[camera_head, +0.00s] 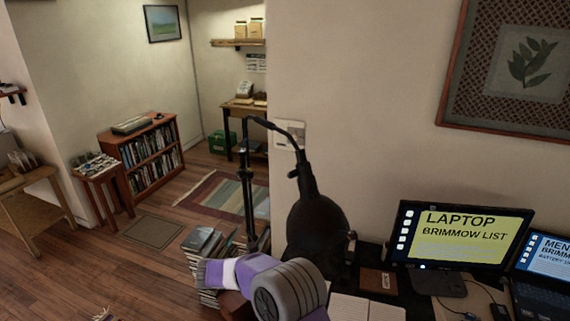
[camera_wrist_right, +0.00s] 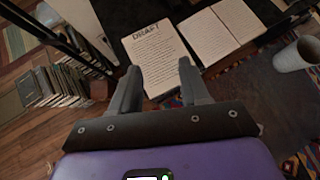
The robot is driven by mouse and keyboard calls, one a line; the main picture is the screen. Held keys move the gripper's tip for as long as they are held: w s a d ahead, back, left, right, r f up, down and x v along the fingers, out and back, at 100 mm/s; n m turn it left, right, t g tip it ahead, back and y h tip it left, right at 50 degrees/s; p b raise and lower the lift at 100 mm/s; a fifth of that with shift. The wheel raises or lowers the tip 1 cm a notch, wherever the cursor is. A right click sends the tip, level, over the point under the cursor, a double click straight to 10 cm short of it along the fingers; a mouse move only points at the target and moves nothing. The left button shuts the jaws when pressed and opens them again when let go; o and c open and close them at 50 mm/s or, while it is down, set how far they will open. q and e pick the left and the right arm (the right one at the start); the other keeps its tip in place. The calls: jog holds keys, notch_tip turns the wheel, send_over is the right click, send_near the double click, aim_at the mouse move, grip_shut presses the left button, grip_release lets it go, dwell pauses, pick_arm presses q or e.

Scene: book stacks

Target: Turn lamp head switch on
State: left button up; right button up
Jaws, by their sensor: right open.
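The black desk lamp has a dark bell-shaped head (camera_head: 318,225) hanging from a bent arm (camera_head: 272,126) in the middle of the head view. A small knob (camera_head: 351,235) sticks out on the right side of the lamp head; I cannot tell for sure that it is the switch. My right gripper (camera_wrist_right: 159,68) is open and empty in the right wrist view, with its fingers over a sheet marked DRAFT. A purple and grey link of my arm shows below the lamp head in the head view and hides part of the desk. My left gripper is not in view.
Beside the lamp stand a monitor (camera_head: 460,236) and a laptop (camera_head: 545,259). The DRAFT sheet (camera_wrist_right: 153,57), an open book (camera_wrist_right: 226,32) and a pale cup (camera_wrist_right: 297,55) are in the wrist view. Stacked books (camera_head: 204,244) stand left of the lamp. The wall is close behind it.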

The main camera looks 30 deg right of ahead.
notch_tip(320, 180, up, 19)
jog(key=w+d+t+h+p, duration=0.1)
jog(key=w+h+p, duration=0.1)
jog(key=h, duration=0.3)
jog(key=m+g+h, duration=0.1)
jog(key=h, duration=0.2)
send_near(289, 175)
jog(key=d, duration=0.1)
jog(key=shift+g, duration=0.4)
jog(key=d, duration=0.4)
jog(key=w+d, duration=0.1)
jog(key=d, duration=0.1)
jog(key=shift+w+d+f+p, duration=0.1)
jog(key=shift+w+d+p, duration=0.05)
jog(key=shift+d+p, duration=0.25)
jog(key=shift+w+d, duration=0.1)
jog(key=shift+d, duration=0.35)
jog(key=shift+c, duration=0.2)
grip_shut()
